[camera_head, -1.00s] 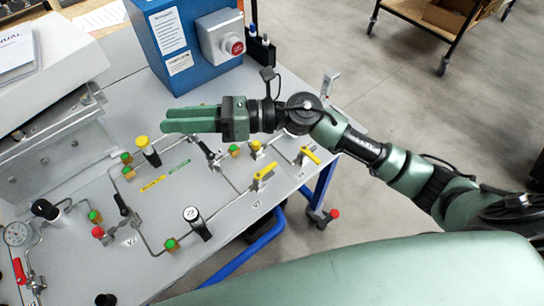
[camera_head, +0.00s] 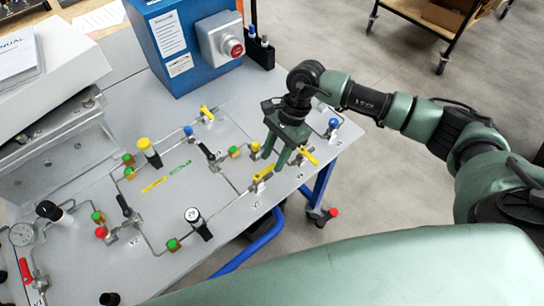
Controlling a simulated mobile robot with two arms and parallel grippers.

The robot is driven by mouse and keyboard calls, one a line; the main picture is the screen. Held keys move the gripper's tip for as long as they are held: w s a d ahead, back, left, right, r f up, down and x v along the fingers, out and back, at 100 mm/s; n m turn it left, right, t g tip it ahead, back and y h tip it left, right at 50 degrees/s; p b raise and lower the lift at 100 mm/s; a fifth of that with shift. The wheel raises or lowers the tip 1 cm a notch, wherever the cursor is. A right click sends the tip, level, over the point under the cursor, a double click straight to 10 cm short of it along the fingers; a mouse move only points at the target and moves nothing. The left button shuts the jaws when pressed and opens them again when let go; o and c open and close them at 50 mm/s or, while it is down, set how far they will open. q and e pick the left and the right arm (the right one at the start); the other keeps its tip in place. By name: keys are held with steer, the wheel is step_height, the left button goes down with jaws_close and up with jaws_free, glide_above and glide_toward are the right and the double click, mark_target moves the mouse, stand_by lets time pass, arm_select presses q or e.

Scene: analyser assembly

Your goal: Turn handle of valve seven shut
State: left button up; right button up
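Valves with yellow lever handles sit on the grey panel. One yellow handle (camera_head: 263,174) is near the front edge, and another (camera_head: 309,156) is to its right. Whether a finger touches a handle is unclear. My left gripper is not in view.
A third yellow handle (camera_head: 207,112) is farther back. A blue box (camera_head: 184,45) stands behind. Open floor lies to the right.

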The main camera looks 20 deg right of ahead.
steer(key=shift+x, duration=0.85)
jaws_close()
